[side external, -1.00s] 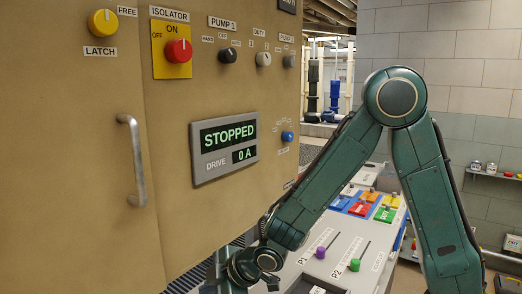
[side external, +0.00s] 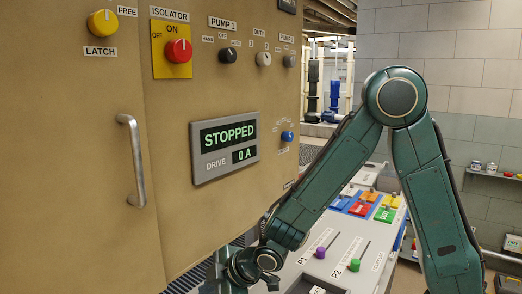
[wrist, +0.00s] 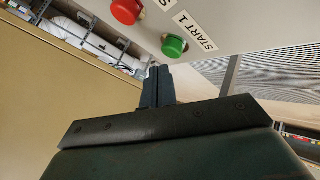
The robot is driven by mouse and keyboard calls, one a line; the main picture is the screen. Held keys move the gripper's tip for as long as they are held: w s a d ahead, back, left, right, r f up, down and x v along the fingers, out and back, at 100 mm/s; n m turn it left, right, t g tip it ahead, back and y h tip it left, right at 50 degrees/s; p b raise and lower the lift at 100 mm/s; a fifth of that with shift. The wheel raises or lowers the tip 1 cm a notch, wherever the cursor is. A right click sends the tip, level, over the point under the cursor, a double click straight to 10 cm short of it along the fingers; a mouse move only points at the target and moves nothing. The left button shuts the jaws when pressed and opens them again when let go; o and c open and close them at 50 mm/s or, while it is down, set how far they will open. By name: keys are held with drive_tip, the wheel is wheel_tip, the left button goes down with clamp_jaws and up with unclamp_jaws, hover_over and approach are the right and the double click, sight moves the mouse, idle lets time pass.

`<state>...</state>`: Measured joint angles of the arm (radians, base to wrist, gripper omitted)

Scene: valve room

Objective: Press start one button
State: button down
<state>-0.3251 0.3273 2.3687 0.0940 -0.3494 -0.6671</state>
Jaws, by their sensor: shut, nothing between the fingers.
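The green button (wrist: 173,46) shows in the wrist view, beside a label reading START 1 (wrist: 195,30). My gripper (wrist: 158,72) is shut and empty. In the wrist view its fingertips lie just below the green button; I cannot tell whether they touch it. In the side view my forearm reaches down to the lower edge, and the fingers and the buttons are out of sight. The drive display (side external: 229,136) reads STOPPED and 0 A.
A tan cabinet with a door handle (side external: 132,160), a red isolator knob (side external: 178,50) and a yellow latch knob (side external: 103,22) stands at left. A sloped desk (side external: 335,235) has a purple slider knob (side external: 320,253) and a green one (side external: 354,265).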

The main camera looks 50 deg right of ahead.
drive_tip(key=shift+f, duration=0.9)
idle(1.9)
drive_tip(key=shift+r, duration=0.9)
drive_tip(key=shift+r, duration=2.5)
